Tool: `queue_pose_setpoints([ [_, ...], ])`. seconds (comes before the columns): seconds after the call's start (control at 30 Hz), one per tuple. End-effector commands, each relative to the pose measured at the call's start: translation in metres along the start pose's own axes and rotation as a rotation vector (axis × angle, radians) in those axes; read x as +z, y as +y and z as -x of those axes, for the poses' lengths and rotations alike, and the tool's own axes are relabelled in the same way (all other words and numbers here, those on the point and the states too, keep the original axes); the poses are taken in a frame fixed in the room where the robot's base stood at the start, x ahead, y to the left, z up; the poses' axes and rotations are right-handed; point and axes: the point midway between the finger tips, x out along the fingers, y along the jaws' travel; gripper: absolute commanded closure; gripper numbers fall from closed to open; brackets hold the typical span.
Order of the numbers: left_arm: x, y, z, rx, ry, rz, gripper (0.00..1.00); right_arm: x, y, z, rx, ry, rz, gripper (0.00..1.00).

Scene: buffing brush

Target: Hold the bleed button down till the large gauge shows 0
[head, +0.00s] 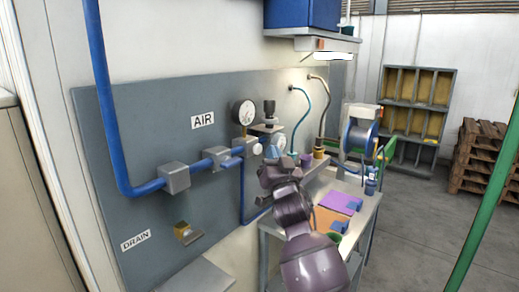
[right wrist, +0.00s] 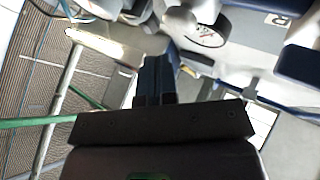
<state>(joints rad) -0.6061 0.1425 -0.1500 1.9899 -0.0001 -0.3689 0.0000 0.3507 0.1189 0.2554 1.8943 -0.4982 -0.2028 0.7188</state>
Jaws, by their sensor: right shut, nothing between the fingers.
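The large gauge (head: 243,112), with a round white face, is mounted on the blue air line at the grey wall panel. Its needle is too small to read. A gauge face also shows tilted in the right wrist view (right wrist: 205,35), with red marks. My right gripper (head: 275,155) is shut and empty, just below and right of the large gauge, in front of the air fittings. Its dark fingers (right wrist: 155,72) are together in the right wrist view. I cannot pick out the bleed button; the gripper may hide it. I cannot tell whether the fingertips touch any fitting. My left gripper is not in view.
A black-topped regulator (head: 269,108) stands right of the gauge. Blue pipe (head: 105,110) runs down and across the panel. A bench (head: 360,215) with purple and orange mats is below right. A green pole (head: 484,205) stands at right. Open floor lies beyond the bench.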

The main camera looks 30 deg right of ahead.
Motion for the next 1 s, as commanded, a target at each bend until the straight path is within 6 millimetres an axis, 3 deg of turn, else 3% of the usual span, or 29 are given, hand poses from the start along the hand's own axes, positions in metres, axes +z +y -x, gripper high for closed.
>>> queue_pose_setpoints([
  [0.43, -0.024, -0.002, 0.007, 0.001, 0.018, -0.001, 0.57, -0.021, 0.018, 0.024, 0.000, 0.001, 0.000, 1.00],
  [1.0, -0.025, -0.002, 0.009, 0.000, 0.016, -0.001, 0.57, -0.022, 0.021, 0.029, 0.000, 0.001, 0.000, 1.00],
])
